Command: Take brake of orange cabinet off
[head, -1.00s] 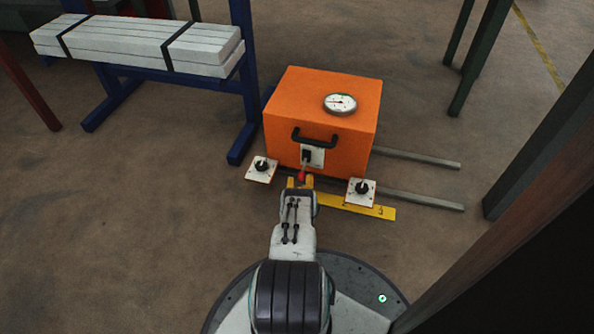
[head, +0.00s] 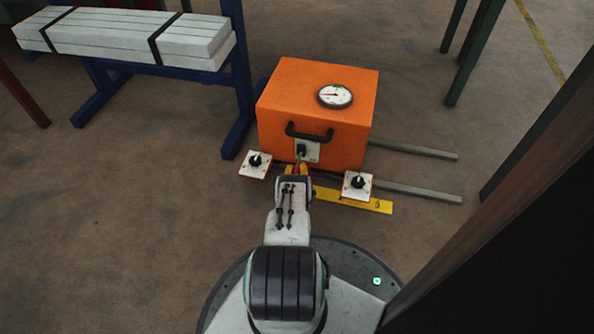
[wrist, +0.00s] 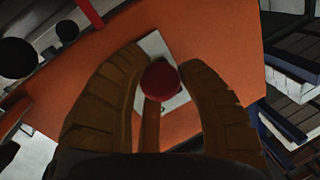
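The orange cabinet (head: 305,100) stands on the floor in front of me. A black handle (head: 309,133) is on its near face. Below the handle a white plate (head: 313,153) carries the brake lever (head: 301,149), which points towards me. The lever's red ball knob (wrist: 161,80) sits between the fingers of my gripper (wrist: 160,65) in the wrist view. The yellow fingers stand on both sides of the knob with narrow gaps visible, so the gripper looks open around it. In the head view my gripper (head: 297,170) hides most of the knob.
White plates with black knobs flank the gripper on the left (head: 255,164) and right (head: 358,186). A yellow bar (head: 352,200) runs low on the right. A blue rack with white beams (head: 125,35) stands left. A dark post (head: 500,210) is close on my right.

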